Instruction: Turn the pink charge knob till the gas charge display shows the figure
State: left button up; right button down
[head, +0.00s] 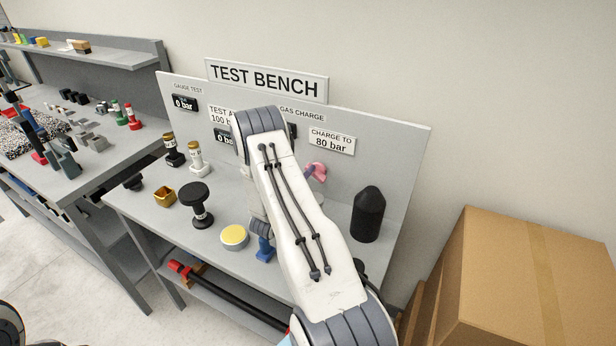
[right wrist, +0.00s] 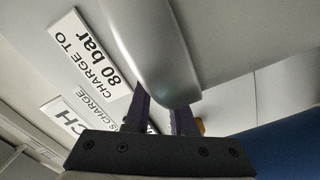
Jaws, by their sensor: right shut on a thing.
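The pink charge knob (head: 316,171) is on the upright panel, just right of my right arm in the head view. My right arm covers most of the gas charge display, so its figure cannot be read. The tips of my right gripper are hidden behind my arm in the head view. In the right wrist view my right gripper (right wrist: 164,118) shows two dark purple fingers, with a grey rounded body covering their ends. It is shut, apparently on the knob, but the contact is hidden. The sign (head: 332,142) reads "CHARGE TO 80 bar". My left gripper is not seen.
A black domed cylinder (head: 368,214) stands on the bench right of the knob. A large cardboard box (head: 540,280) is at the right.

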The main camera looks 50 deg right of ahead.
jog(key=n, duration=0.3)
jog(key=f+n, duration=0.1)
jog(key=n, duration=0.1)
jog(key=shift+w+a+n+b, duration=0.1)
jog(key=shift+w+n+b, duration=0.05)
jog(key=shift+n+b, duration=0.25)
jog(key=shift+n, duration=0.3)
jog(key=c, duration=0.8)
grip_release()
jog(key=shift+o, duration=0.2)
jog(key=b+v, duration=0.3)
jog(key=v, duration=0.7)
jog(key=shift+a, duration=0.25)
